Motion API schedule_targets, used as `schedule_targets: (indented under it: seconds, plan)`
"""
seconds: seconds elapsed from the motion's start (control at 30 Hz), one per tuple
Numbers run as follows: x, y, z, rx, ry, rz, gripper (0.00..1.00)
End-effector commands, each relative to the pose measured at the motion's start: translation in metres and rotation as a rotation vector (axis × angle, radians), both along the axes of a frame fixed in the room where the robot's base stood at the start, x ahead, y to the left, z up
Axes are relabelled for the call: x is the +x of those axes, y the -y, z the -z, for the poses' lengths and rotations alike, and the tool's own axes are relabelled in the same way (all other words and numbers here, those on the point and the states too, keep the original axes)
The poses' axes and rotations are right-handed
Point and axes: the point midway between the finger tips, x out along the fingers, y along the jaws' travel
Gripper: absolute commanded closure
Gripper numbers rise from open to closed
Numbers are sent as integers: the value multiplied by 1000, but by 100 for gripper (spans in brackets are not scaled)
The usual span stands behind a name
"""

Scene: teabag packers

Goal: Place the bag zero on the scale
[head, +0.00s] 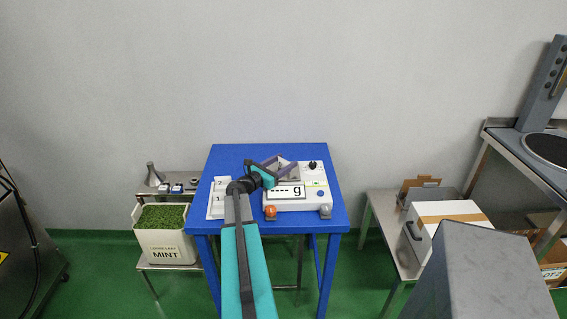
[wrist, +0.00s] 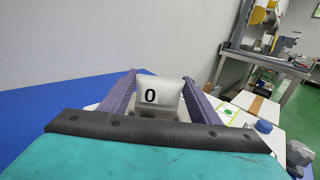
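The bag zero (wrist: 160,93), a pale bag marked with a black 0, sits between the two purple fingers of my gripper (wrist: 160,84) in the wrist view. Its side edges meet the fingers and I see no clear gap. In the head view my gripper (head: 284,167) is over the back part of the white scale (head: 299,203). The scale's display shows dashes and a g. The fingers and arm hide most of the pan, so I cannot tell whether the bag touches it.
The scale stands on a blue table (head: 232,155). A white tray (head: 217,213) with bags marked 2 and 1 lies left of it. An orange knob (head: 270,211) is at the table front. A mint bin (head: 165,237) stands left; a white box (head: 446,222) stands right.

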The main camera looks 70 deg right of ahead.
Motion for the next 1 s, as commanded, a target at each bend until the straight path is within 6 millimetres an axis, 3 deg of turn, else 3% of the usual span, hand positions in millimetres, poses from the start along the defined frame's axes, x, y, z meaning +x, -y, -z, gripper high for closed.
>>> schedule_targets:
  seconds: [0.5,0.77,1.0]
  plan:
    - [0,0,-5,0,0,0,36]
    - [10,-25,-2,0,0,-2,36]
    - [24,-59,-2,0,1,-2,36]
